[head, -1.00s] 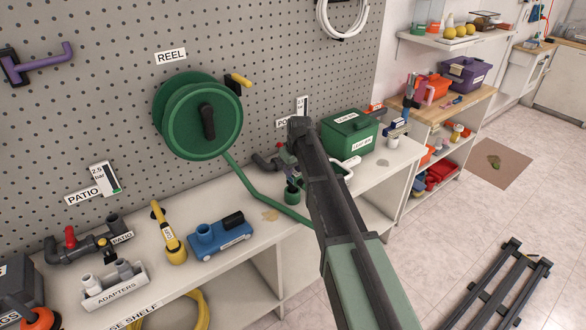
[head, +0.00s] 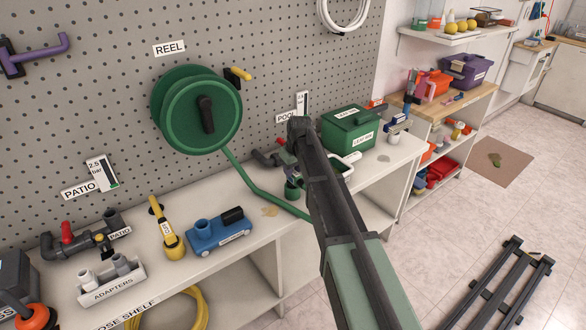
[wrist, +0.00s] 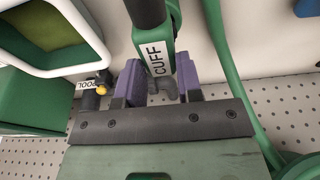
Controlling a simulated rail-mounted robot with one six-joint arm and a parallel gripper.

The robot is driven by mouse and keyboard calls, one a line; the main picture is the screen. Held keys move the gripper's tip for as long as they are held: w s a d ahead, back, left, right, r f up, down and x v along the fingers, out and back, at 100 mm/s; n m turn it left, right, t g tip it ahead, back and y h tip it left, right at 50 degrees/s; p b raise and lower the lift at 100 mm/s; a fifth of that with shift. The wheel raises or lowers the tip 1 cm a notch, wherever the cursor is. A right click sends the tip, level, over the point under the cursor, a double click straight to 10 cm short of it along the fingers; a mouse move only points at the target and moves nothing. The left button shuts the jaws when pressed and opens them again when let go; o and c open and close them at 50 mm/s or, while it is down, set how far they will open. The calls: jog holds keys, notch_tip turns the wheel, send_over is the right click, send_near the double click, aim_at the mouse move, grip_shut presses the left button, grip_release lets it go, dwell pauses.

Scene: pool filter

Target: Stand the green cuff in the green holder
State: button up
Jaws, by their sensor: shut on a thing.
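The green cuff (wrist: 156,50) shows in the wrist view, with a white "CUFF" label and a black tubular part at the top edge. My gripper (wrist: 160,82) has purple pads on both sides of the cuff and is shut on it. In the head view my arm hides most of the gripper. A small green cup-like piece (head: 292,190) shows at the counter just left of my arm. I cannot tell whether it is the green holder or part of the cuff, or whether the cuff is seated.
The green hose (head: 255,190) runs from the green reel (head: 200,110) past the cup-like piece. A green box (head: 349,128) and a white-rimmed tray (wrist: 88,66) stand to its right in the head view. A blue wheeled piece (head: 218,233) is to the left.

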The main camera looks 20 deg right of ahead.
jog(key=shift+f+b, duration=0.35)
jog(key=shift+f, duration=0.1)
jog(key=o, duration=1.1)
jog(key=shift+r, duration=0.1)
jog(key=shift+r, duration=0.1)
jog(key=r+p, duration=0.2)
jog(key=s+r+p, duration=0.1)
jog(key=r+p, duration=0.1)
jog(key=p, duration=0.1)
jog(key=shift+d+r, duration=0.2)
jog(key=shift+r, duration=0.15)
jog(key=r+p, duration=0.3)
jog(key=s+r+p, duration=0.1)
jog(key=r+p, duration=0.3)
jog(key=s+r+p, duration=0.1)
jog(key=r+p, duration=0.2)
jog(key=shift+d+r+p, duration=0.35)
jog(key=shift+d+p, duration=0.05)
